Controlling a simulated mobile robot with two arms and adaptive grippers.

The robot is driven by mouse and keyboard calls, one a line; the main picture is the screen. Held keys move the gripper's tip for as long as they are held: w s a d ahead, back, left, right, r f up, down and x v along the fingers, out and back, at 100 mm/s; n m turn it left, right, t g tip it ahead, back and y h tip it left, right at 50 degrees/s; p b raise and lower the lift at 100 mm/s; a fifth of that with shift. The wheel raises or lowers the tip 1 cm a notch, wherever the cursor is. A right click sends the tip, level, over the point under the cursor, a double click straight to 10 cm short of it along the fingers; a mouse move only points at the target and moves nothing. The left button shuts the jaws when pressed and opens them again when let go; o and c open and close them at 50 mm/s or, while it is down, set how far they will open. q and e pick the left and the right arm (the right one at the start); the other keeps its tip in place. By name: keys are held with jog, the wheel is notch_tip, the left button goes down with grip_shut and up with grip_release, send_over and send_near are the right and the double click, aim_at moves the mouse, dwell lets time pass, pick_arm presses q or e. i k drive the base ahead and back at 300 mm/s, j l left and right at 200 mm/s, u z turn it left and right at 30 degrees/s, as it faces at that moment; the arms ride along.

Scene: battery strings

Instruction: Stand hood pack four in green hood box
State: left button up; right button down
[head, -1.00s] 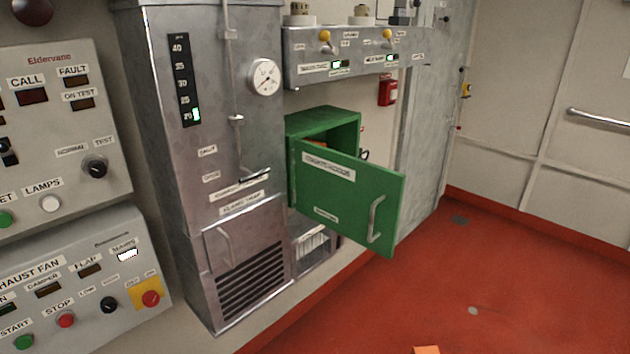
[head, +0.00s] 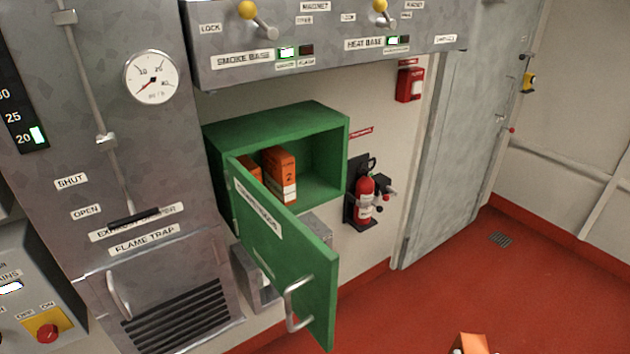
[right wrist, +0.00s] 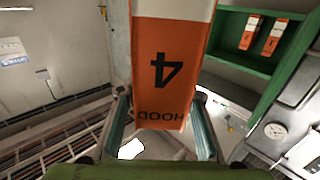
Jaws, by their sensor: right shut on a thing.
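The green hood box (head: 300,122) is fixed to the wall with its door (head: 285,255) swung open toward me. Inside stand an orange and white pack marked 2 (head: 281,172) and another orange pack (head: 250,168), partly hidden by the door; the right part of the box is empty. Hood pack four (right wrist: 165,65), orange with a white band, is between the fingers of my right gripper (right wrist: 162,108), which is shut on it. Its lettering appears upside down in the right wrist view. The pack's orange end (head: 472,344) shows at the bottom of the head view, apart from the box. My left gripper is out of view.
The door with its handle (head: 297,305) juts out at the box's front left. A red extinguisher (head: 364,200) hangs right of the box. A grey panel with yellow-knobbed levers (head: 330,50) overhangs above. The red floor (head: 430,285) to the right is clear.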

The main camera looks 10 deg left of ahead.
aim_at(309, 186)
jog(key=i+l+u, duration=0.55)
jog(key=l, duration=0.2)
jog(key=i+l+u, duration=0.1)
jog(key=l+u, duration=0.15)
jog(key=l, duration=0.15)
jog(key=u, duration=0.65)
